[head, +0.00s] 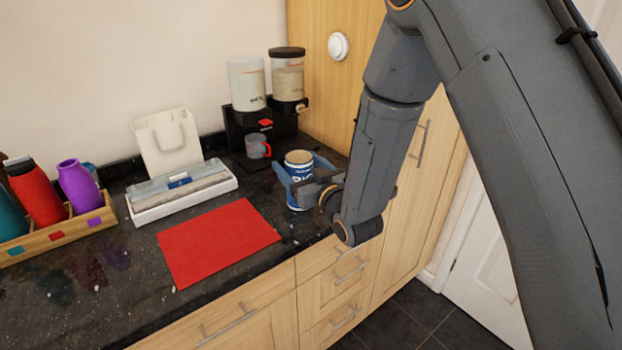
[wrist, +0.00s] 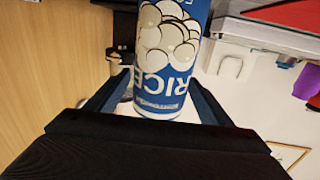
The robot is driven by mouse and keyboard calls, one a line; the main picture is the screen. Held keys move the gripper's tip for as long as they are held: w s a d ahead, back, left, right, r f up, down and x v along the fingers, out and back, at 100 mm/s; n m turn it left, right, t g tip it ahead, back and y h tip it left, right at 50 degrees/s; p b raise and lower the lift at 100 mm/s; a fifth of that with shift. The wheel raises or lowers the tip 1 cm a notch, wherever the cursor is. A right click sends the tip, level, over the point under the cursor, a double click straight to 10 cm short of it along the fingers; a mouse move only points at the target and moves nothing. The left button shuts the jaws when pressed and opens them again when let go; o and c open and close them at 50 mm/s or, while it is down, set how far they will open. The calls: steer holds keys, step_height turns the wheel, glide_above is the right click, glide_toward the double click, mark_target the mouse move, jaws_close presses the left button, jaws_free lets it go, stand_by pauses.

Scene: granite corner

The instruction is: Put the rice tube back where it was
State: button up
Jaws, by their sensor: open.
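The rice tube (head: 298,170) is a blue and white cylinder with a tan top, at the right part of the dark counter near its front edge. It looks upright; whether its base touches the counter is hard to tell. In the wrist view the tube (wrist: 168,50) shows its RICE lettering and pictured white grains. My gripper (head: 297,163) is open, with one blue-grey finger on each side of the tube. The wrist view shows both fingers of my gripper (wrist: 160,82) flanking it; whether they touch it is unclear. The gripper body hides part of the tube in the head view.
Behind the tube stands a dispenser (head: 262,122) with two clear canisters and a grey mug (head: 257,146). A red mat (head: 217,240) lies left of it. Further left are a white tray (head: 183,205), a white bag-shaped holder (head: 167,142) and a wooden rack (head: 58,240) of bottles.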

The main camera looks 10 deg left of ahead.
steer(key=b+v, duration=0.2)
steer(key=v, duration=0.7)
steer(key=shift+s+d, duration=0.15)
steer(key=w+d+f+m+g+h, duration=0.1)
steer(key=d+f+m+g+h, duration=0.2)
steer(key=d, duration=0.6)
steer(key=w+d+f+m+g+h, duration=0.1)
steer(key=d+f+h, duration=0.2)
steer(key=d+h, duration=0.4)
steer(key=s+d+m+g+h, duration=0.2)
steer(key=s+d+m+g, duration=0.2)
steer(key=s+d+g, duration=0.4)
steer(key=s+d, duration=0.7)
steer(key=s, duration=0.3)
steer(key=shift+s+d+f, duration=0.2)
steer(key=shift+s+d, duration=0.1)
steer(key=shift+s, duration=0.1)
